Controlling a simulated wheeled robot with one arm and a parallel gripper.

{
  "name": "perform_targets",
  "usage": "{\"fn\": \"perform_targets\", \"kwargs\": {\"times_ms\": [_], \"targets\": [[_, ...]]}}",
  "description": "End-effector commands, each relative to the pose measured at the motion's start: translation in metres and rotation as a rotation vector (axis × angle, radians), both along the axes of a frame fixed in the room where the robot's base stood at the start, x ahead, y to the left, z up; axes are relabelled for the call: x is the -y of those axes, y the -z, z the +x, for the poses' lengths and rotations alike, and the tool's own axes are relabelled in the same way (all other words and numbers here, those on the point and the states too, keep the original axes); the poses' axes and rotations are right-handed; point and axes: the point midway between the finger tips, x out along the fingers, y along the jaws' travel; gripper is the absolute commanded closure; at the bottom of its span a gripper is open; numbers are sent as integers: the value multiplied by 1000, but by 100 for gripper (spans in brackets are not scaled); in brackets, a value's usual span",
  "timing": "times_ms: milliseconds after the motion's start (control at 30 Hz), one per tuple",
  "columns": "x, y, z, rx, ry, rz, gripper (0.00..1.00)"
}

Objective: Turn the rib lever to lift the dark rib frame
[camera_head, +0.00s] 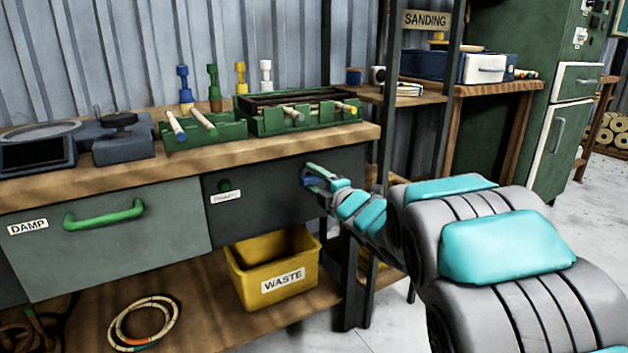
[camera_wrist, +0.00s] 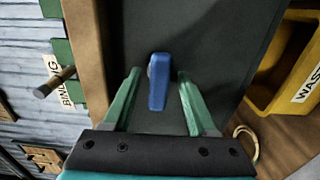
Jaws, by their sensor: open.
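The rib lever is a blue handle (camera_wrist: 158,85) on the dark front panel of the bench. In the wrist view it stands between the two green fingers of my gripper (camera_wrist: 159,74), with a gap on both sides. In the head view my gripper (camera_head: 317,174) is at the right end of the panel and mostly hides the lever (camera_head: 306,178). My gripper is open and holds nothing. The dark rib frame (camera_head: 270,99) lies low over the green tray (camera_head: 260,124) on the bench top, above the panel.
A yellow waste bin (camera_head: 272,270) stands on the lower shelf, below the panel. A drawer with a green handle (camera_head: 104,213) is to the left. Rods and colored pegs crowd the bench top. A dark upright post stands just right of the bench end.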

Motion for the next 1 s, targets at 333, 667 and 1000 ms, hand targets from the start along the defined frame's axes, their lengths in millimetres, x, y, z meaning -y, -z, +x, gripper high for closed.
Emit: {"fn": "perform_targets", "kwargs": {"times_ms": [333, 667, 1000], "targets": [[-1, 0, 2, 1, 1, -1, 49], [-1, 0, 2, 0, 1, 0, 86], [-1, 0, 2, -1, 1, -1, 100]]}}
